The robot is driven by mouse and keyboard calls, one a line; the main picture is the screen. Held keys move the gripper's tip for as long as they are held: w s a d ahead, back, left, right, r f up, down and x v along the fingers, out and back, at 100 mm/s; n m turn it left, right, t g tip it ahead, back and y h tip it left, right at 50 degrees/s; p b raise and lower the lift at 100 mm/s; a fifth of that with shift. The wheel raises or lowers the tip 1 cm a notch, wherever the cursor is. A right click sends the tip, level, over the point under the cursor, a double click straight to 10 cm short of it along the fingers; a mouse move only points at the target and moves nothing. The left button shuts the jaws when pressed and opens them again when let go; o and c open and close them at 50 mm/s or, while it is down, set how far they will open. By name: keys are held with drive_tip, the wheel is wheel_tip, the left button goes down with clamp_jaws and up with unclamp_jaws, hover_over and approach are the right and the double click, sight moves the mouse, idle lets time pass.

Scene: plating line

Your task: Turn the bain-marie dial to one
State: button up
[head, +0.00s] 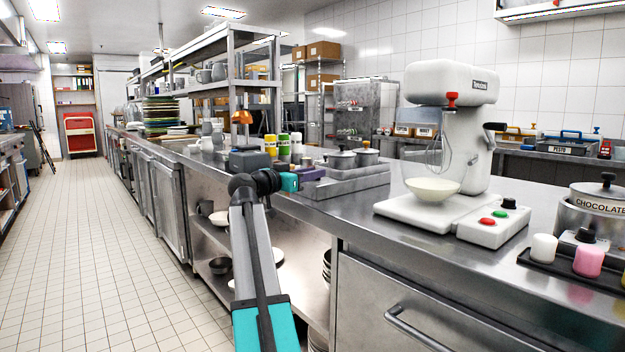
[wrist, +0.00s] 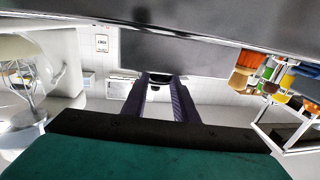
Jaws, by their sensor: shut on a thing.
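The bain-marie (head: 350,186) is a low steel unit with lidded pots in its top, on the counter in the middle of the head view. My gripper (head: 318,173), with purple fingers, reaches its front left end. In the wrist view, which is upside down, my gripper (wrist: 159,82) has its two fingers closed about a small dark piece, the bain-marie dial (wrist: 158,77), at the steel front. The fingers hide most of the dial. Its mark and setting cannot be read in either view.
A white stand mixer (head: 455,130) with a bowl (head: 432,188) stands to the right on the counter. Several coloured bottles (head: 284,148) and an orange-topped device (head: 243,135) stand behind my gripper. A shelf rack (head: 232,80) rises farther back. The tiled aisle floor (head: 90,250) at left is clear.

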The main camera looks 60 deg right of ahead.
drive_tip(key=shift+w+d+m+g+y, duration=0.15)
drive_tip(key=shift+w+m+g+y, duration=0.15)
drive_tip(key=shift+m+g, duration=0.6)
drive_tip(key=shift+w+d+m+g+y, duration=0.1)
drive_tip(key=shift+w+m+g+y, duration=0.3)
drive_tip(key=shift+g, duration=0.8)
drive_tip(key=shift+s+r+m+g+y, duration=0.15)
drive_tip(key=shift+m+g+y, duration=0.25)
drive_tip(key=shift+m+g, duration=0.3)
drive_tip(key=shift+g, duration=0.5)
drive_tip(key=o, duration=1)
drive_tip(key=shift+s+m, duration=0.1)
drive_tip(key=shift+m, duration=0.2)
drive_tip(key=shift+a, duration=0.1)
drive_tip(key=p+v, duration=0.3)
drive_tip(key=v, duration=1)
drive_tip(key=shift+w+a, duration=0.25)
drive_tip(key=shift+w, duration=0.05)
